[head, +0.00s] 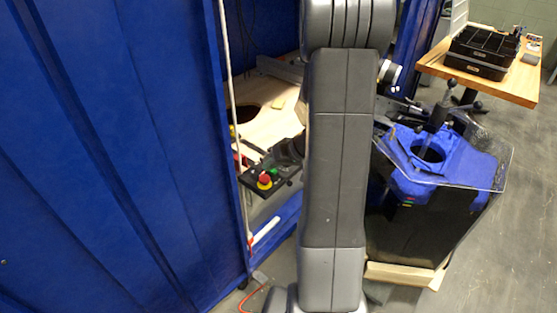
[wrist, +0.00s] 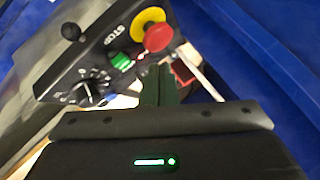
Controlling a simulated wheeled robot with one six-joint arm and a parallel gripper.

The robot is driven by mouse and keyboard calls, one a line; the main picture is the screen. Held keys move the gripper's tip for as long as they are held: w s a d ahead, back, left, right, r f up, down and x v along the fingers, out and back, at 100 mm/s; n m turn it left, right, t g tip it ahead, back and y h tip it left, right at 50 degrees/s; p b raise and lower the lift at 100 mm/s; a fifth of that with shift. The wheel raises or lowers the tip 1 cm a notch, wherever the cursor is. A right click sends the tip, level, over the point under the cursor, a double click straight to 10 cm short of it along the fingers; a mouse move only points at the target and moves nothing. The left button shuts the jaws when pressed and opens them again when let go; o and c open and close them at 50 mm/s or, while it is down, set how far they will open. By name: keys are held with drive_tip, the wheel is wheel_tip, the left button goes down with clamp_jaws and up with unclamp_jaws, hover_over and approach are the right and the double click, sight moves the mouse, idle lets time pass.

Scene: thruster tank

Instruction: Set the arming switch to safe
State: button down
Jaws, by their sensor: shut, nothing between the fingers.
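A black control panel (wrist: 112,38) fills the upper left of the wrist view, tilted. It carries a red stop button (wrist: 158,37) on a yellow base, a green button (wrist: 120,60), a black rotary knob (wrist: 88,93) with white marks around it, and a black ball-ended lever (wrist: 71,32). I cannot read which control is the arming switch, nor its setting. The panel also shows in the head view (head: 282,177), left of my arm. My gripper (wrist: 158,82) is shut and empty, its fingertips just below the green and red buttons. Contact cannot be told. My arm mostly hides it in the head view.
A red block-like part (wrist: 183,72) lies right of my fingers. Blue curtains (head: 120,150) hang at the left. A blue-topped stand (head: 440,160) with a clear sheet is right of my arm. A wooden table (head: 500,82) with black trays (head: 480,52) stands behind.

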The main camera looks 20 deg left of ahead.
sight(252, 174)
drive_tip(key=shift+x, duration=1.9)
drive_tip(key=shift+r, duration=0.1)
drive_tip(key=shift+a+r+p, duration=0.1)
drive_tip(key=shift+p, duration=0.45)
drive_tip(key=shift+h, duration=0.3)
drive_tip(key=shift+w+a+r+g+h+p, duration=0.15)
drive_tip(key=shift+h+p, duration=0.25)
drive_tip(key=shift+p, duration=0.6)
drive_tip(key=shift+s+a+r+g+h+p, duration=0.15)
drive_tip(key=shift+g+h+p, duration=0.2)
drive_tip(key=shift+p, duration=0.65)
drive_tip(key=shift+w+a+r+h+p, duration=0.25)
drive_tip(key=shift+h+p, duration=0.3)
drive_tip(key=shift+p, duration=0.6)
drive_tip(key=h+p, duration=0.2)
drive_tip(key=p, duration=0.1)
drive_tip(key=shift+w+a+m+g, duration=0.1)
drive_tip(key=shift+a+m+g, duration=0.2)
drive_tip(key=shift+a+g, duration=0.1)
drive_tip(key=shift+w+a+f+g+h+p, duration=0.15)
drive_tip(key=shift+a+g+h+p, duration=0.15)
drive_tip(key=shift+h+p, duration=0.3)
drive_tip(key=shift+d, duration=0.1)
